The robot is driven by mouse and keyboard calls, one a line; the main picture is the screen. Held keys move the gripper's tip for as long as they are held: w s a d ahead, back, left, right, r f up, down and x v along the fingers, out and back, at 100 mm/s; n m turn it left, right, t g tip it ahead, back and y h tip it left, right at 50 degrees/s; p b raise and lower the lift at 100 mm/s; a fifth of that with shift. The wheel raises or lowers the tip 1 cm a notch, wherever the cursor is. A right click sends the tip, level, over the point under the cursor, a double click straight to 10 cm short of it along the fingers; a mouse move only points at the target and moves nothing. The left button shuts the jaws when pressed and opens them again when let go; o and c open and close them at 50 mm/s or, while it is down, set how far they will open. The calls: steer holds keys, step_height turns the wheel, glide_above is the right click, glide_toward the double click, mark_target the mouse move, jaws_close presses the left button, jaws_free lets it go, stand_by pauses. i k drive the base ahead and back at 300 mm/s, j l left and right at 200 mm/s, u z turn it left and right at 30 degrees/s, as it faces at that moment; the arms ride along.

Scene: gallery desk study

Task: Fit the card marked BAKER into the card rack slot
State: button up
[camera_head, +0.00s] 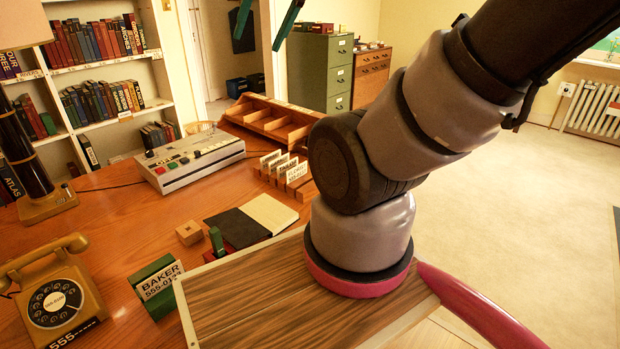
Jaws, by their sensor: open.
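The white card marked BAKER (159,281) stands upright against a green holder (167,303) at the front left of the desk, beside the telephone. The wooden card rack (303,189) stands farther back, left of my arm. Several white cards stand in it in a row, the front one with small print. Which of its slots is empty I cannot tell. My gripper (266,20) shows only as two dark teal fingers at the top edge, apart and with nothing between them. It is high and well away from the card; its body is out of frame.
A tan telephone (52,290), a small wooden block (189,233), a dark and cream folder (250,219) and a grey button machine (190,158) occupy the desk (115,215). A wooden tray (268,117) is behind. Open floor (520,230) lies to the right.

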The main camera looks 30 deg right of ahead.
mark_target(304, 189)
steer(key=j+z, duration=0.1)
steer(key=z, duration=0.25)
steer(key=j+z, duration=0.15)
steer(key=z, duration=0.2)
steer(key=u, duration=1.4)
steer(key=k+j+u, duration=0.4)
steer(key=k, duration=0.15)
steer(key=l, duration=0.1)
